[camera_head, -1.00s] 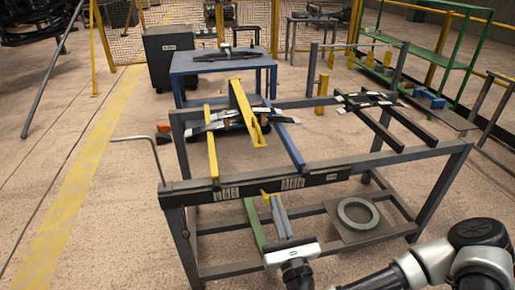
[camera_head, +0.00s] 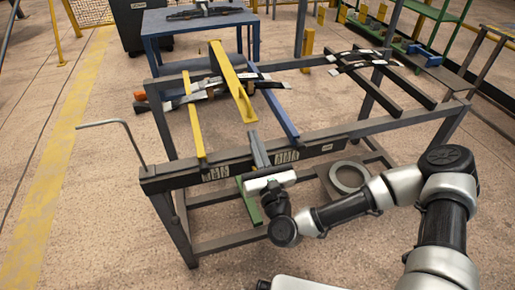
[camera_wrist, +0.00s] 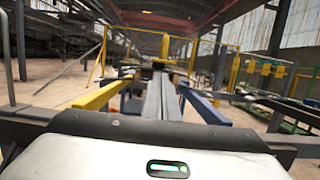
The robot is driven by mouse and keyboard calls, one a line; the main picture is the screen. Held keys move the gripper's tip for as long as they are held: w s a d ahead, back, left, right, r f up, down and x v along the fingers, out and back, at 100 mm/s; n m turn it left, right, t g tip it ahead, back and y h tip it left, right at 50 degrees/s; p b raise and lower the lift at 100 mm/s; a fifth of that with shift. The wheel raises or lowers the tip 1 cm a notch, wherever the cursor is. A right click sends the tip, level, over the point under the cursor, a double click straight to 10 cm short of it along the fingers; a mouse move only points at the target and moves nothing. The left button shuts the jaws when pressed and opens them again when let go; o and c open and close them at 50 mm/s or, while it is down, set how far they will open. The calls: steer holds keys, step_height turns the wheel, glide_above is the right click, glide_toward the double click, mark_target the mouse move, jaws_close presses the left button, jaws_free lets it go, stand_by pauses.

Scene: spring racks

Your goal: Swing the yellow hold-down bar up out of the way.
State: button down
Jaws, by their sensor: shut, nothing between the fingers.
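The yellow hold-down bar (camera_head: 231,80) slants across the leaf springs (camera_head: 210,88) on the rack, its near end toward the rack's front. In the wrist view the yellow bar (camera_wrist: 165,46) shows just beyond my fingertips. My gripper (camera_head: 253,134) is shut and empty at the rack's front beam, with its grey fingers pointing in over the beam toward the bar. The fingers also fill the middle of the wrist view (camera_wrist: 160,78).
A yellow rail (camera_head: 193,117) runs left of the bar and a blue rail (camera_head: 280,115) right of it. The dark front beam (camera_head: 325,148) lies under my fingers. A bent grey rod (camera_head: 126,138) rises at the left corner. A second spring stack (camera_head: 365,58) lies at the right.

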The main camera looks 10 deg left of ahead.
steer(key=shift+x, duration=2.3)
